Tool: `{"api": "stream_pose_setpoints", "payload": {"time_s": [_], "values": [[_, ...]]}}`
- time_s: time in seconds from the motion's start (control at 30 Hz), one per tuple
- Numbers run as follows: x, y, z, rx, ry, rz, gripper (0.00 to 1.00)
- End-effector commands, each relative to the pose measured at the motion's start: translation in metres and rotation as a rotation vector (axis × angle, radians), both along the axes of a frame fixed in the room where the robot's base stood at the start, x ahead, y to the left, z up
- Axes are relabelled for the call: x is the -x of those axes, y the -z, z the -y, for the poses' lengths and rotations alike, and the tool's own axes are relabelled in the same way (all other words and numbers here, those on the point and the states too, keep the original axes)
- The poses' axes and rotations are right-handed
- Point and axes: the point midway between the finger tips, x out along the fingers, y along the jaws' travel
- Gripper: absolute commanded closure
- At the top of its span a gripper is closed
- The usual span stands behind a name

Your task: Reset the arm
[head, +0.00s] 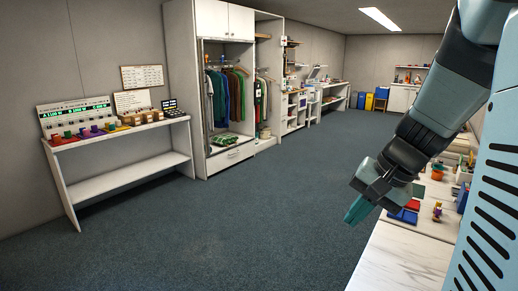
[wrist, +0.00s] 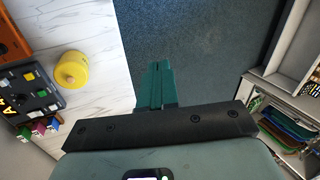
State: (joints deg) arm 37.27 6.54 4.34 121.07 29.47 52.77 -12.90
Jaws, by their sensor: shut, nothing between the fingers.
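My gripper (head: 358,209) hangs from my raised arm at the right of the head view, over the edge of the white counter. Its teal fingers point down and to the left. In the wrist view the fingers (wrist: 154,85) lie side by side, shut, with nothing between them. Below them are the counter's edge and the dark carpet.
The marble-topped counter (head: 400,262) holds blue and red trays, a small figure (head: 437,211) and an orange pot (head: 437,172). In the wrist view a yellow round thing (wrist: 71,70) stands by a dark board (wrist: 28,92). An open wardrobe (head: 228,85) and a shelf table (head: 125,137) stand left. The carpet between is clear.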

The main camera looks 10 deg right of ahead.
Motion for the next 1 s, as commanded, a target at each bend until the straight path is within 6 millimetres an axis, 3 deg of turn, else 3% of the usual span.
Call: {"api": "stream_pose_setpoints", "payload": {"time_s": [0.03,0.2,0.3,0.4,0.5,0.7,1.0], "values": [[0.003,-0.020,-0.033,0.054,-0.100,0.031,1.00],[0.034,-0.068,-0.117,0.208,-0.388,0.137,1.00],[0.060,-0.088,-0.153,0.280,-0.533,0.210,1.00],[0.088,-0.102,-0.177,0.342,-0.648,0.280,1.00],[0.114,-0.105,-0.176,0.407,-0.680,0.316,1.00],[0.145,-0.094,-0.147,0.519,-0.610,0.322,1.00],[0.153,-0.089,-0.138,0.549,-0.580,0.318,1.00]]}}
